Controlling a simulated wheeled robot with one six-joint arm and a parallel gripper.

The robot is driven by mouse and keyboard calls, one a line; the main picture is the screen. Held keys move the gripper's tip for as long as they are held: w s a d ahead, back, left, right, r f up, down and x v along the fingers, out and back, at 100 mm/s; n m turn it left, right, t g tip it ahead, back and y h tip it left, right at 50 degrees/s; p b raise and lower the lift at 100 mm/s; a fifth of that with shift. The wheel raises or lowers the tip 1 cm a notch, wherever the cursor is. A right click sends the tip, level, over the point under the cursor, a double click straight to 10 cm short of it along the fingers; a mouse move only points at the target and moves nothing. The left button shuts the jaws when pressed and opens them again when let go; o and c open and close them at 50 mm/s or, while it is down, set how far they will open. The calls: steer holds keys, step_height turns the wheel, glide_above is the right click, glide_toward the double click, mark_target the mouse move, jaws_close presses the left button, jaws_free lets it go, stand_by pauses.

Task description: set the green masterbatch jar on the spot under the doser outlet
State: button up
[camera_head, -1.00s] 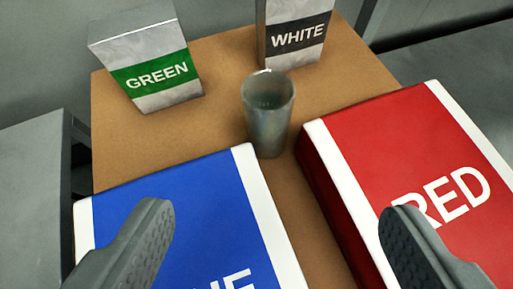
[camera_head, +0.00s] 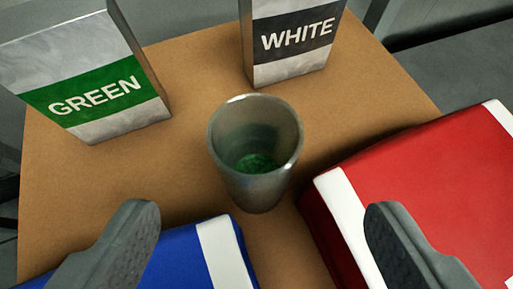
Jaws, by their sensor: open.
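The jar (camera_head: 252,180) is a grey, open-topped cup with green granules (camera_head: 257,164) in its bottom. It stands upright on the brown table near the middle of the view. My gripper (camera_head: 262,226) is open and empty. Its two dark fingers show at the lower left and lower right, nearer to me than the jar, with the jar ahead between them and not touched. The doser outlet and the spot under it are not in view.
A box labelled GREEN (camera_head: 90,85) stands at the back left and a box labelled WHITE (camera_head: 293,42) behind the jar. A blue box (camera_head: 190,262) and a red box (camera_head: 430,190) lie in front, left and right of the jar. Bare table (camera_head: 120,185) shows left of the jar.

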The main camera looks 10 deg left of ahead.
mark_target(257, 118)
steer(key=shift+r+x, duration=0.15)
steer(key=shift+x, duration=1.4)
steer(key=shift+r+x, duration=0.15)
steer(key=shift+x, duration=1.45)
steer(key=shift+w+a, duration=0.2)
